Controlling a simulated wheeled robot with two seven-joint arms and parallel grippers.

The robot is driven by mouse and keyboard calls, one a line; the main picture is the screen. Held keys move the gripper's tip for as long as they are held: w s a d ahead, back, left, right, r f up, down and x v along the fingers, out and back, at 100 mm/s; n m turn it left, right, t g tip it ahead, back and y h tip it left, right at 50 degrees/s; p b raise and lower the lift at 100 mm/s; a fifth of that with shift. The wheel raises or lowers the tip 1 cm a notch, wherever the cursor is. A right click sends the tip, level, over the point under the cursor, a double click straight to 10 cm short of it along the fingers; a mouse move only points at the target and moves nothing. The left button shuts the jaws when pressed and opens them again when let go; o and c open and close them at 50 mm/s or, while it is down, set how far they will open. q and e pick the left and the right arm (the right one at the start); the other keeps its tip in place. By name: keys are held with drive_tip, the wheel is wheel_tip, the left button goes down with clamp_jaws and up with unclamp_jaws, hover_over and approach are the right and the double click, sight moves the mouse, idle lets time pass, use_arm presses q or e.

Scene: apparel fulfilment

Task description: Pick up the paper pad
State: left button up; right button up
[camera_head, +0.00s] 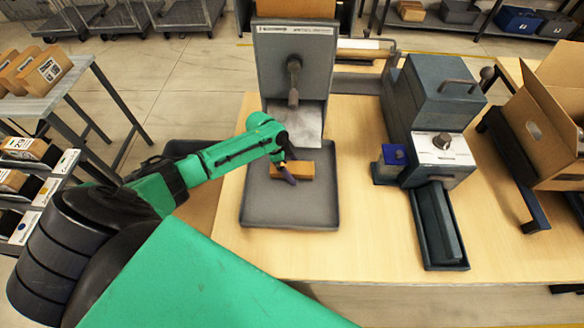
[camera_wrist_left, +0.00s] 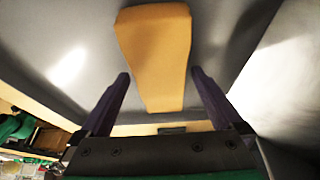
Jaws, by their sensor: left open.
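The paper pad appears as a tan-orange block (camera_head: 303,169) lying in a grey tray (camera_head: 290,213) below an upright grey panel. It also fills the upper middle of the left wrist view (camera_wrist_left: 157,55). My left gripper (camera_head: 284,172) is at the pad, its dark fingers partly in front of it. In the left wrist view my left gripper (camera_wrist_left: 157,82) is open, with one purple-grey finger on each side of the pad's narrower-looking end. Gaps show between both fingers and the pad. My right gripper is not in view.
The upright grey panel (camera_head: 294,60) with a hanging dark handle stands just behind the pad. A grey machine (camera_head: 432,95) with a long narrow tray stands to the right. An open cardboard box (camera_head: 545,125) is at the far right. Bare table lies between tray and machine.

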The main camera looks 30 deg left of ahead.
use_arm(q)
drive_tip(key=c, duration=1.3)
